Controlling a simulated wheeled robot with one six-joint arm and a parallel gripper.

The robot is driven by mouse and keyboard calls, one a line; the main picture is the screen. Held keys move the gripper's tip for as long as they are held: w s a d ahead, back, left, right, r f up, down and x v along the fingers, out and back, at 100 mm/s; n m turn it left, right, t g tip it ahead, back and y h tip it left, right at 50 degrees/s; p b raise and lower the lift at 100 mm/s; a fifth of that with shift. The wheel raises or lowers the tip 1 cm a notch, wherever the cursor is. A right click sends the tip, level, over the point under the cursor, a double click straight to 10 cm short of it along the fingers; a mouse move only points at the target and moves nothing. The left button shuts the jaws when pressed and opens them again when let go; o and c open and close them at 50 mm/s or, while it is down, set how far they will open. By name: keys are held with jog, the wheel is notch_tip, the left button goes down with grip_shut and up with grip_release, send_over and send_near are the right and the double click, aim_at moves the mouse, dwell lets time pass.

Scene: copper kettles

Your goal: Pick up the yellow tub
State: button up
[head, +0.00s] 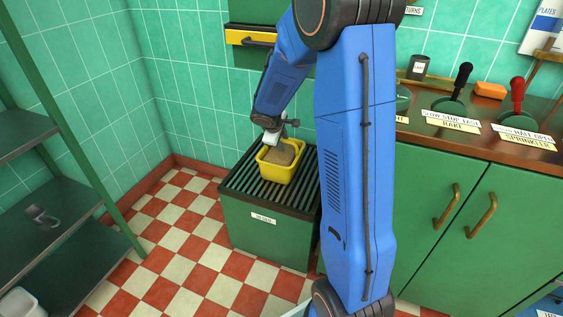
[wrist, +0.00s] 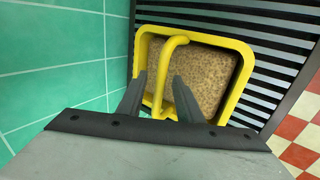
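The yellow tub (head: 277,172) sits on the black slatted top of a low green cabinet and holds a brown grainy fill. In the wrist view the tub (wrist: 240,88) has a yellow arched handle (wrist: 163,72) crossing it. My gripper (wrist: 160,80) is at the tub's near side. Its two dark fingers stand apart, one on each side of the handle, with gaps showing. In the head view my gripper (head: 272,138) is just over the tub's back rim, and its fingers are too small to make out.
The low green cabinet (head: 262,232) stands against the tiled wall. A counter (head: 465,122) with labelled levers and an orange block (head: 490,90) is at right. A metal shelf rack (head: 60,240) stands at left. The checkered floor between is clear.

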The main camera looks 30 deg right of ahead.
grip_shut()
dwell(1.3)
